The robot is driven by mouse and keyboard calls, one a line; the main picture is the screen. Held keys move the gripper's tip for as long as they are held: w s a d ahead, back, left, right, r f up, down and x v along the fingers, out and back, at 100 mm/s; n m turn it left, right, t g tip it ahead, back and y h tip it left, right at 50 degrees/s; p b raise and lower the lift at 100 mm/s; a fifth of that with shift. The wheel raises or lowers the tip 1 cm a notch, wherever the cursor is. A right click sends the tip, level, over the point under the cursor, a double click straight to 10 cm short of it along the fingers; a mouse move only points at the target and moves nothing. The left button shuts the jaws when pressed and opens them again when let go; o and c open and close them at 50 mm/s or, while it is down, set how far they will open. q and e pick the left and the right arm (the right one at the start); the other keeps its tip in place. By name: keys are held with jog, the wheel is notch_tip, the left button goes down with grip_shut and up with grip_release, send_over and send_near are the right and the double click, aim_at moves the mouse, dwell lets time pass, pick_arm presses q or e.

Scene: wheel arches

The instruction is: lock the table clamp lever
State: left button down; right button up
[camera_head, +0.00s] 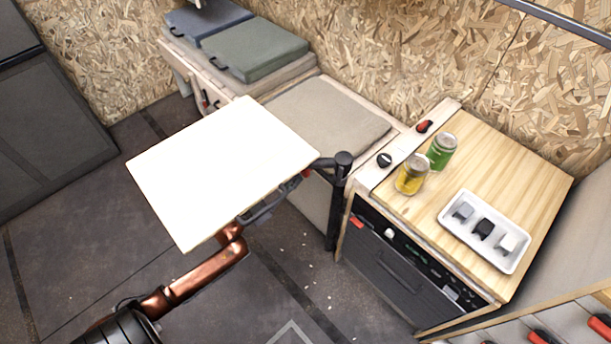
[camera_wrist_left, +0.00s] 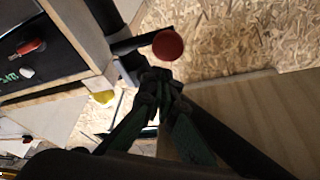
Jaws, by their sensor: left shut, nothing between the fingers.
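The pale table top (camera_head: 222,170) stands out over the floor on a dark swing arm and post (camera_head: 341,185). The red end of the clamp lever (camera_head: 306,173) shows just past the table's right edge. In the left wrist view it is a round red knob (camera_wrist_left: 168,46) on a dark bar. My left gripper (camera_head: 295,184) is partly hidden below the table edge, close to the lever. In the left wrist view its fingers (camera_wrist_left: 158,80) are shut and empty, with their tips just below the knob; contact is unclear. My right gripper is not in view.
Right of the post stands a wooden-topped cabinet (camera_head: 545,180) with a yellow can (camera_head: 411,174), a green can (camera_head: 441,151) and a white tray (camera_head: 485,231). A cushioned bench (camera_head: 325,115) lies behind the table. Open floor (camera_head: 300,265) lies in front.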

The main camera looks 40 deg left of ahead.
pick_arm(q)
jog(key=x, duration=0.2)
jog(key=shift+w+d+r+b, duration=0.1)
jog(key=shift+w+b, duration=0.2)
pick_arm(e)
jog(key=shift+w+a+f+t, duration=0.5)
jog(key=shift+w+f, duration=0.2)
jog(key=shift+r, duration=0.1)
